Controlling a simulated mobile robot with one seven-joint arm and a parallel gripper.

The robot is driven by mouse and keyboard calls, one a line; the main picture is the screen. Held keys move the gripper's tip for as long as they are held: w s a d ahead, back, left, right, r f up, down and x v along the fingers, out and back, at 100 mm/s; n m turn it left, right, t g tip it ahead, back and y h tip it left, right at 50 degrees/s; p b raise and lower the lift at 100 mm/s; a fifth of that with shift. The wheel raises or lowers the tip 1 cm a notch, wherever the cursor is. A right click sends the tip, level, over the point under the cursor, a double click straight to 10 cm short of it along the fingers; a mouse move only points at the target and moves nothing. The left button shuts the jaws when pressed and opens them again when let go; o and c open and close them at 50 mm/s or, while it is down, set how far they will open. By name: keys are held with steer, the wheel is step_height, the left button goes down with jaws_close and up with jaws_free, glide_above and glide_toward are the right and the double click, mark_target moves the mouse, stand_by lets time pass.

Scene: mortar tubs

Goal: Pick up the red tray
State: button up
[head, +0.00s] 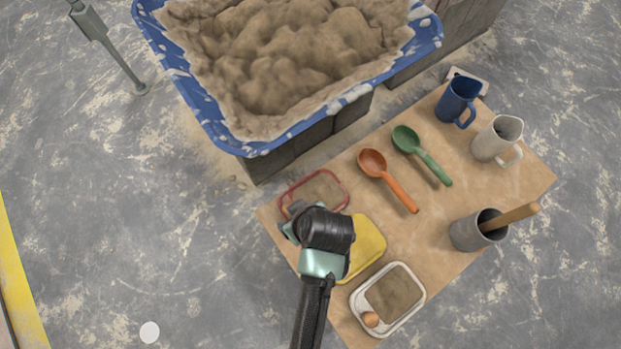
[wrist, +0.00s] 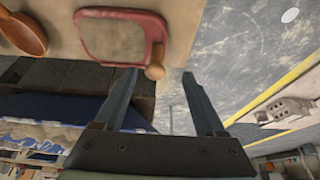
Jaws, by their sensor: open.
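The red tray (head: 345,187) lies flat at the left corner of the brown sheet, with sand-coloured stuff inside its red rim. In the wrist view the red tray (wrist: 85,42) is at the top, with a round wooden knob (wrist: 155,71) at its near corner. My gripper (head: 298,215) is over the tray's near edge in the head view, and the arm hides that part. In the wrist view my gripper (wrist: 160,74) is open, with the knob showing between the two fingertips. Nothing is clearly gripped; contact cannot be told.
A yellow tray (head: 370,245) lies close beside, partly under my arm. A white tray (head: 418,296), orange scoop (head: 373,163), green scoop (head: 407,139), blue jug (head: 456,100), white jug (head: 492,145) and grey pot (head: 465,236) share the sheet. A big blue tub (head: 220,135) stands behind.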

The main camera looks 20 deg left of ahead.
steer(key=b+x, duration=0.1)
steer(key=x, duration=0.2)
steer(key=b+x, duration=0.1)
steer(key=x, duration=0.2)
steer(key=b+x, duration=0.2)
steer(key=x, duration=0.1)
steer(key=shift+w+a+f, duration=0.1)
steer(key=shift+w+a, duration=0.05)
steer(key=shift+w, duration=0.3)
jaws_close()
steer(key=shift+w, duration=0.1)
stand_by(0.8)
